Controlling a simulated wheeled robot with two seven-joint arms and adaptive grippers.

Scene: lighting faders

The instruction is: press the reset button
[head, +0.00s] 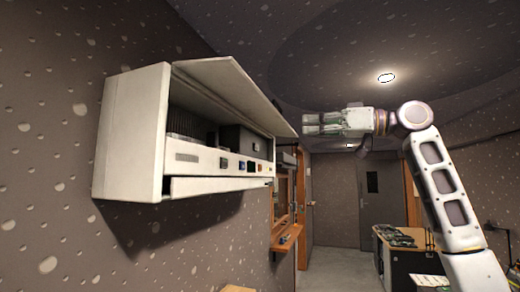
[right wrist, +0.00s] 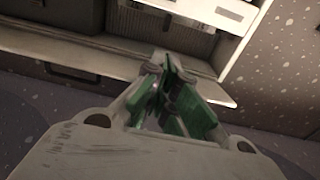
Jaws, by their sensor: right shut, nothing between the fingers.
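A white wall cabinet (head: 132,135) hangs at the left in the head view with its front open. No button can be made out there. My left gripper is out of view.
The cabinet's raised flap (head: 228,82) slopes out over the panel, and a lower ledge (head: 215,186) juts below it. A wooden shelf (head: 290,238) is on the wall farther back. A desk (head: 398,262) stands at the lower right. The air between cabinet and gripper looks clear.

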